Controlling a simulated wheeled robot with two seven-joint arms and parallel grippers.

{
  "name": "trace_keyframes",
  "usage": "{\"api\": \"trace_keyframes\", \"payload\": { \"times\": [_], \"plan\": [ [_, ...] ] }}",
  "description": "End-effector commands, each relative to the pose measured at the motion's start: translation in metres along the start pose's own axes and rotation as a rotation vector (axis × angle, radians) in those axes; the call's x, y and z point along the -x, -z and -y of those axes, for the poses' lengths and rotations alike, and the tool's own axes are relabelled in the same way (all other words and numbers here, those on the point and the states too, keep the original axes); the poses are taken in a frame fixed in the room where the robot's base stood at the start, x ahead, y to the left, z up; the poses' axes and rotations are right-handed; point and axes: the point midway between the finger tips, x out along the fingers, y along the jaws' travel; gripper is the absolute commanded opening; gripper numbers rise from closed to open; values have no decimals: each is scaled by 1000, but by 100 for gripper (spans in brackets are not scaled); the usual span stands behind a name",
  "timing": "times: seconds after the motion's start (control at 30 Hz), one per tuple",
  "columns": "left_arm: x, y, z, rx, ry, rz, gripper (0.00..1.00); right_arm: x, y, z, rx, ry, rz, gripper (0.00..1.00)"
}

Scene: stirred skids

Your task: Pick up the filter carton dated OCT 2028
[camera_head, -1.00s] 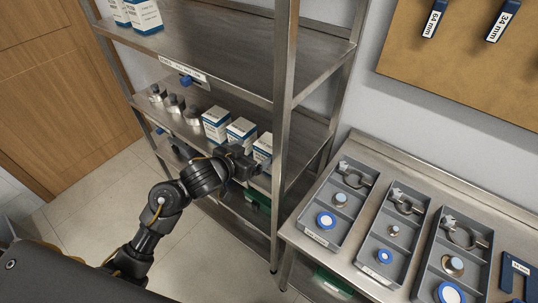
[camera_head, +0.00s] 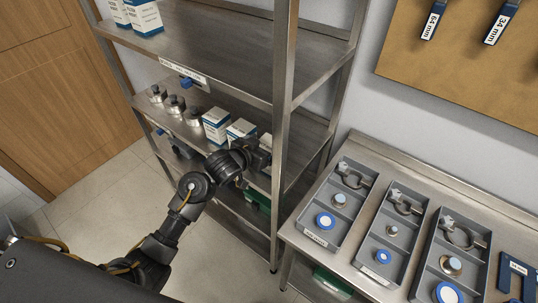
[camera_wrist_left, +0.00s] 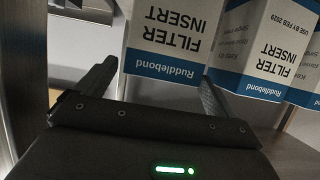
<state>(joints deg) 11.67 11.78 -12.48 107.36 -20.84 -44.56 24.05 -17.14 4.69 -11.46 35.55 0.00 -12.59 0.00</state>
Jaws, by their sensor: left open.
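Three white-and-blue filter cartons stand in a row on the middle shelf: a left one (camera_head: 215,124), a middle one (camera_head: 238,129) and a right one (camera_head: 266,141), partly hidden by my gripper. My left gripper (camera_head: 254,155) is in front of the right carton. In the left wrist view, picture upside down, my left gripper (camera_wrist_left: 157,74) is open, with the right carton (camera_wrist_left: 170,35) ahead between its fingers. That carton reads FILTER INSERT; its date is out of frame. The middle carton (camera_wrist_left: 262,50) reads USE BY FEB 2029. My right gripper is not in view.
A steel shelf post (camera_head: 283,120) stands close to the right of the gripper. The upper shelf (camera_head: 235,50) overhangs the cartons. Several metal canisters (camera_head: 175,104) stand left of them. Grey trays (camera_head: 335,205) lie on the bench at right.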

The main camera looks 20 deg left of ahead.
Motion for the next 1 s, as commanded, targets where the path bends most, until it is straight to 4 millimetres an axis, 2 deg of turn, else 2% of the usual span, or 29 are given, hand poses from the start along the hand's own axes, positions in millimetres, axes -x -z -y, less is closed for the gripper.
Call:
{"api": "trace_keyframes", "payload": {
  "times": [0.07,0.57,0.87,1.0],
  "plan": [
    [0,0,0,0,0,0,90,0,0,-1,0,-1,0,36],
    [0,0,0,0,0,1,24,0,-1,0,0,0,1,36],
    [1,2,0,-1,0,-1,22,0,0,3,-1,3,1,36],
    [3,9,0,-1,-1,-3,22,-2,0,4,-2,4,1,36]
  ]
}}
